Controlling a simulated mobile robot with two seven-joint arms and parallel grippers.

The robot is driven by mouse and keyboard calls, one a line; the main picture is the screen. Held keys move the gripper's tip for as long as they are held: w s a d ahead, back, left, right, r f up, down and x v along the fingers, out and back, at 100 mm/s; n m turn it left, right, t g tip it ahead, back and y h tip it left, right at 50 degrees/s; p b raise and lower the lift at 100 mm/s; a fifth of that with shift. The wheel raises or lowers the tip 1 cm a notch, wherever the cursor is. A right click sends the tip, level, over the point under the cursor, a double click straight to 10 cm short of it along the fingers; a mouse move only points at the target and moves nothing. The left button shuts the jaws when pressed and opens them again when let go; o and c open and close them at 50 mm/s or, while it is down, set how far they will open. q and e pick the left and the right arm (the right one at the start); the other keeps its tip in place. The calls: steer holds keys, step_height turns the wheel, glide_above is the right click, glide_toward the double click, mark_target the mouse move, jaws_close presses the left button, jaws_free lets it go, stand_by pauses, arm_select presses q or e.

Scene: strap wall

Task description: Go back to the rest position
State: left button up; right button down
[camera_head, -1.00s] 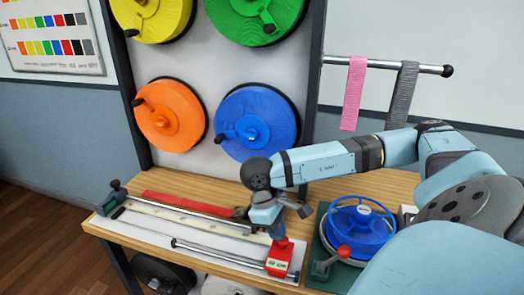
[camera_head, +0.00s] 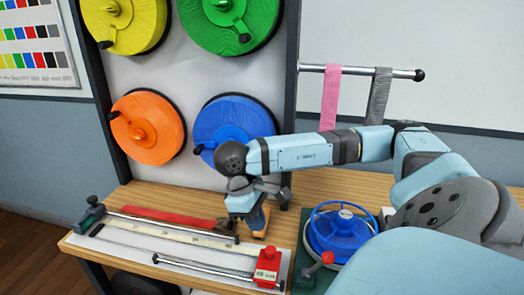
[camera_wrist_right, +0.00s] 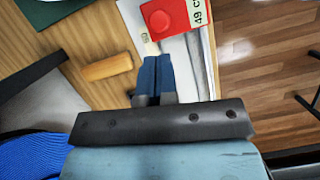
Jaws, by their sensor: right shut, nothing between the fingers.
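My right gripper (camera_head: 258,222) is shut and empty, pointing down above the back part of the workbench. In the right wrist view its blue fingers (camera_wrist_right: 154,68) are together, with nothing between them. A red block (camera_head: 267,265) at the right end of the measuring jig (camera_head: 150,240) lies just in front of the gripper; it also shows in the wrist view (camera_wrist_right: 170,12). A small tan wooden piece (camera_wrist_right: 107,67) lies on the bench beside the fingers. My left gripper is not in view.
A blue reel (camera_head: 342,230) on a green base stands right of the gripper. Yellow, green, orange (camera_head: 148,127) and blue (camera_head: 225,122) spools hang on the panel behind. A pink strap (camera_head: 330,97) and a grey strap (camera_head: 379,95) hang from a rail.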

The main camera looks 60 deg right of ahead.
steer(key=v, duration=0.7)
steer(key=shift+r, duration=0.35)
steer(key=shift+w+a+r, duration=0.1)
